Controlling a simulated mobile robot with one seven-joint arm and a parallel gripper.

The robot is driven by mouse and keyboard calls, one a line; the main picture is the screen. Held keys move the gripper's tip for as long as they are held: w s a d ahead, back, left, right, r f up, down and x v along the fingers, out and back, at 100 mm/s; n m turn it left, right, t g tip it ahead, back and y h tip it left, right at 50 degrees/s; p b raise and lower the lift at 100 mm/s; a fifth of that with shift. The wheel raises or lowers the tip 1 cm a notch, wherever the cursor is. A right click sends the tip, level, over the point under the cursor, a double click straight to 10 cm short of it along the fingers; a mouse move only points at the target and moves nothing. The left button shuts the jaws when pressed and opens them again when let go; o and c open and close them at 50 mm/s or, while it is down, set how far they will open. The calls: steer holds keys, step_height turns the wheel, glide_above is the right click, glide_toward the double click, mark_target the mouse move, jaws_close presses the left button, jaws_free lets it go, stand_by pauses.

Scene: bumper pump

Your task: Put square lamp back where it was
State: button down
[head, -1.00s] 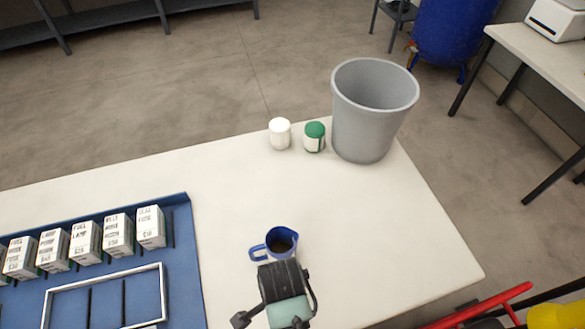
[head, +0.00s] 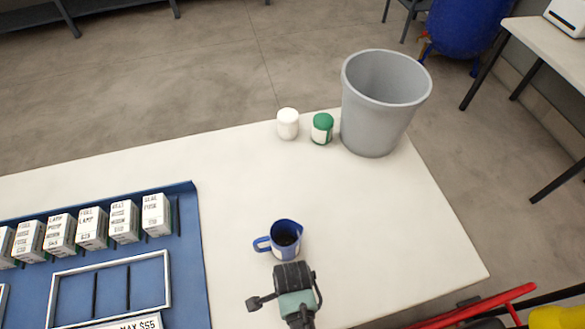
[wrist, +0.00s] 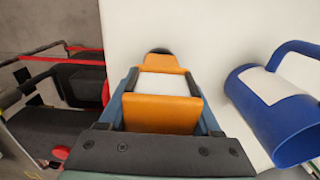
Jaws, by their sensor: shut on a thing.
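My gripper (wrist: 163,92) is shut on an orange block with a white panel (wrist: 160,116) in the wrist view, apparently the square lamp. Its two jaws press on the block's left and right sides, above the white table. In the head view my gripper (head: 294,277) is just in front of the blue mug (head: 287,239), and the block is hidden behind it. The blue tray (head: 188,277) lies to the left. It holds a row of white labelled boxes (head: 124,220) and a silver frame with dark dividers (head: 167,283).
The blue mug with a white label stands close right of the held block in the wrist view (wrist: 275,105). A grey bin (head: 378,110), a green-lidded jar (head: 322,128) and a white jar (head: 288,124) stand at the far edge. The table's middle right is clear.

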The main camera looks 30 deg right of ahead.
steer(key=shift+c, duration=0.4)
jaws_free()
steer(key=shift+f, duration=0.1)
